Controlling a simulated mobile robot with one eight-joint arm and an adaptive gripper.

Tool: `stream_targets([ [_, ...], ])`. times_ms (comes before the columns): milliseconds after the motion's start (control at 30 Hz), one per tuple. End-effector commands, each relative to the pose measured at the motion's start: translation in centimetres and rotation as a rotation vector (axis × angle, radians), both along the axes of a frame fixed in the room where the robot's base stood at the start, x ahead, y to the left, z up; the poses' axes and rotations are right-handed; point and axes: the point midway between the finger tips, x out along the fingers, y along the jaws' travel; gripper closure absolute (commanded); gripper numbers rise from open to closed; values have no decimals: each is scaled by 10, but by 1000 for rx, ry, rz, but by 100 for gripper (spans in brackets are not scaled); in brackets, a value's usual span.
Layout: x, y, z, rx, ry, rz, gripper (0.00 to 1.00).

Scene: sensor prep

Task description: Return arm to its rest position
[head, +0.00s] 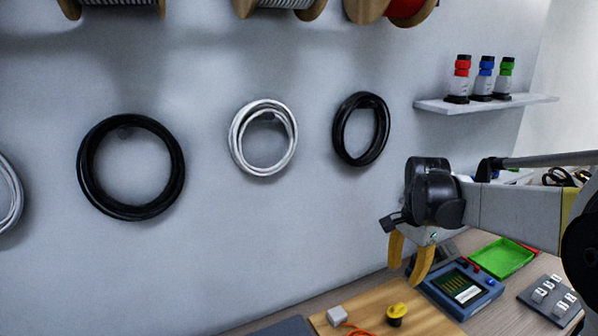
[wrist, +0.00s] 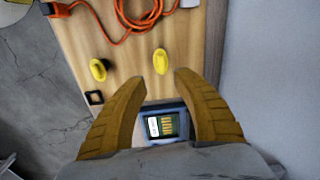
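My gripper (head: 408,262) hangs at the end of my arm at the right of the head view, its yellow fingers pointing down above the workbench. In the wrist view my gripper (wrist: 160,95) shows two yellow fingers spread apart with nothing between them. It is open and empty. Below it in the wrist view lie a wooden board (wrist: 120,50) and a blue device with a small screen (wrist: 163,122). The device also shows in the head view (head: 462,288), right of the fingers.
Yellow knobs (wrist: 160,61) and an orange cable (wrist: 132,28) are on the board. A green tray (head: 502,257) and a switch panel (head: 550,297) lie to the right. The wall holds cable coils (head: 263,172) and a shelf (head: 487,104) with three bottle-like items.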

Motion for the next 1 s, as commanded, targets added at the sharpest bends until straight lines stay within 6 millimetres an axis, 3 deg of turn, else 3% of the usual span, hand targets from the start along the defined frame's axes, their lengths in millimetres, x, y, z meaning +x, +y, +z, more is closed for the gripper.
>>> stream_targets([
  [100, -29, 20, 20, -24, -72, 148, 64],
  [300, -83, 53, 41, -92, -216, 439, 64],
  [600, -160, 88, 35, -245, -411, 847, 64],
  [800, -187, 100, 21, -331, -488, 1014, 64],
  [1000, -194, 103, 17, -358, -510, 1062, 64],
])
